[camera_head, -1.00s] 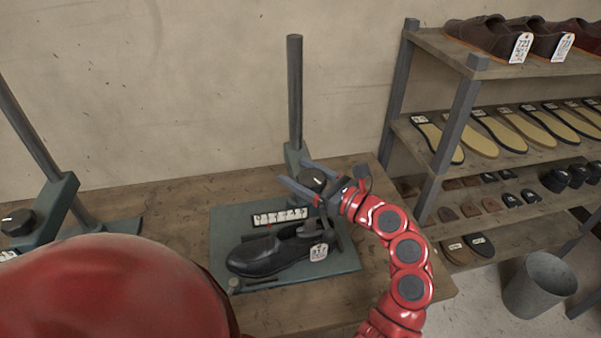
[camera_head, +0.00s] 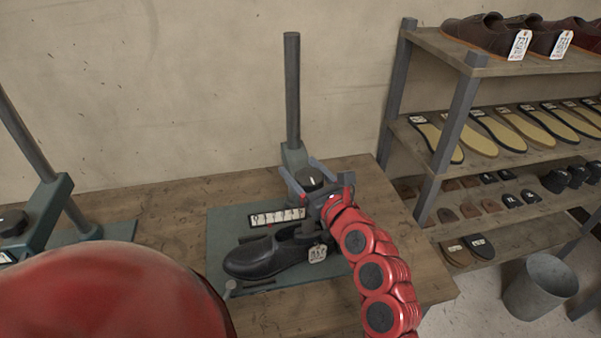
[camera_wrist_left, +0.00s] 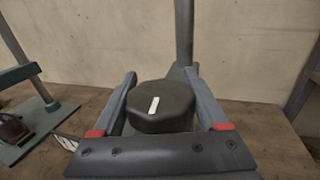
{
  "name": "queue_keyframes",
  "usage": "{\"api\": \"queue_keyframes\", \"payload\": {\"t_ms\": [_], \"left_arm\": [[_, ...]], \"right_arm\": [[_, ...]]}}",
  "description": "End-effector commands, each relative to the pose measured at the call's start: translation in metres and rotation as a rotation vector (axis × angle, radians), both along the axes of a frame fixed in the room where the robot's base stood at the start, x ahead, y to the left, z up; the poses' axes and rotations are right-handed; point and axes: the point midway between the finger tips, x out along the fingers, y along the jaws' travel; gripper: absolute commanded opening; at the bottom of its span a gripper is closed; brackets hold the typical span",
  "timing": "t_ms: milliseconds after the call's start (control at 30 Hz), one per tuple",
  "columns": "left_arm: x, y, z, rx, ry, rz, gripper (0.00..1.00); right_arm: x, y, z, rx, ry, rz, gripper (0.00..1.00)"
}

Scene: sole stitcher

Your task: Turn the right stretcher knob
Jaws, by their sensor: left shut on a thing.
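The right stretcher's knob (camera_head: 309,180) is black with a white mark, at the foot of a tall grey post (camera_head: 292,90). My left gripper (camera_head: 297,165) is shut on this knob, with one finger on each side. In the left wrist view the knob (camera_wrist_left: 160,108) sits between the two grey fingers, its white mark tilted slightly right of upright. A black shoe (camera_head: 268,256) with a white tag is on the stretcher beneath the knob. My right gripper is not in view.
The stretcher's green base plate (camera_head: 228,222) lies on the wooden bench (camera_head: 175,215). A second stretcher with its own knob (camera_head: 12,224) stands at the left. A shelf rack (camera_head: 450,140) with shoes and soles is at the right, and a grey bin (camera_head: 540,288) on the floor.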

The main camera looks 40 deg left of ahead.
Motion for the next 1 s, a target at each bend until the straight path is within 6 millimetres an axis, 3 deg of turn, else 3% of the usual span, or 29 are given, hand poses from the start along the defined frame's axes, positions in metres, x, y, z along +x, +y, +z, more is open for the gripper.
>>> {"api": "queue_keyframes", "payload": {"t_ms": [333,867,900,1000], "left_arm": [[0.003,-0.001,0.002,-0.005,0.006,-0.156,0.2],[0.005,-0.003,0.0,-0.001,0.001,-0.191,0.2],[0.005,-0.003,0.0,-0.001,0.001,-0.191,0.8],[0.005,-0.003,0.0,-0.002,0.001,-0.191,0.97]], "right_arm": [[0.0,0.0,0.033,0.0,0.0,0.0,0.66],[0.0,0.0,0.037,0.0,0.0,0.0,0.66],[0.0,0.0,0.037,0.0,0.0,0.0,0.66],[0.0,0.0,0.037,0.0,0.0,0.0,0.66]]}}
